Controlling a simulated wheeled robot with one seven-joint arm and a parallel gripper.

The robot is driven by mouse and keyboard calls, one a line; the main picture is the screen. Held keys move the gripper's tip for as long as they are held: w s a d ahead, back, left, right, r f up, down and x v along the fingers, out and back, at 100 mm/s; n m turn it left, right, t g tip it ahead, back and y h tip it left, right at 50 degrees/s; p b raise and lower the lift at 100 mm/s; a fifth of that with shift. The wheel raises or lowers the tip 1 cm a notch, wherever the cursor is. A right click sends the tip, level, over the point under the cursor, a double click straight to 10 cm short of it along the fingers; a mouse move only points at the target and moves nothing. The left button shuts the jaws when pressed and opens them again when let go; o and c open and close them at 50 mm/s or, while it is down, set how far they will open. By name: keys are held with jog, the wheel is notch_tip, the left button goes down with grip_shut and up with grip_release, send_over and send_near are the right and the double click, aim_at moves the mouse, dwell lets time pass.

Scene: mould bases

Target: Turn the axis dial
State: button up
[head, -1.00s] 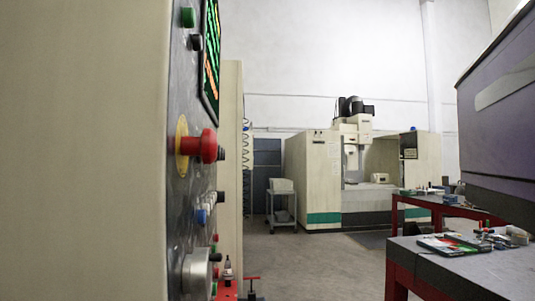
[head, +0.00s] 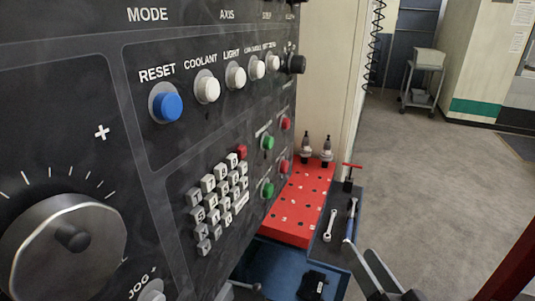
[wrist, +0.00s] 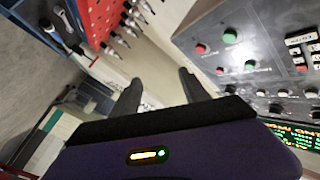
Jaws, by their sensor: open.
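The dark control panel (head: 130,110) fills the left of the head view at a slant. An "AXIS" label (head: 227,14) shows at its top edge. No knob can be seen directly at that label, and the area above it is out of frame. In the wrist view, my gripper (wrist: 158,92) is open, with two dark fingers apart and nothing between them. The panel (wrist: 245,45) also shows in the wrist view, turned over, to the right of the fingers and apart from them. The axis dial cannot be made out there.
A large grey dial (head: 65,245) is at the panel's lower left. A blue reset button (head: 167,106), white buttons and a keypad (head: 218,195) sit nearby. A black knob (head: 296,64) sticks out at the right. A red tray (head: 300,205) stands beyond the panel. Floor (head: 410,160) is clear.

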jog(key=w+a+r+n+g+y+p, duration=0.1)
jog(key=w+a+r+n+g+y, duration=0.25)
jog(key=r, duration=0.85)
jog(key=w+a+r+n+y, duration=0.15)
jog(key=r+n+y, duration=0.4)
jog(key=r, duration=0.75)
jog(key=s+a+r+n+g+y, duration=0.1)
jog(key=s+a+r+n+g, duration=0.15)
jog(key=r, duration=0.35)
jog(key=s+a+r+n+g+y+p, duration=0.1)
jog(key=s+r+n+g, duration=0.2)
jog(key=s+r, duration=0.15)
jog(key=s+a+r+n+g+y, duration=0.1)
jog(key=s+a+r+n+g, duration=0.15)
jog(key=r, duration=0.35)
jog(key=p+x, duration=0.1)
jog(key=x, duration=0.6)
jog(key=shift+w+n+p, duration=0.25)
jog(key=shift+n+p, duration=0.05)
jog(key=shift+p, duration=0.05)
jog(key=shift+f, duration=0.15)
grip_shut()
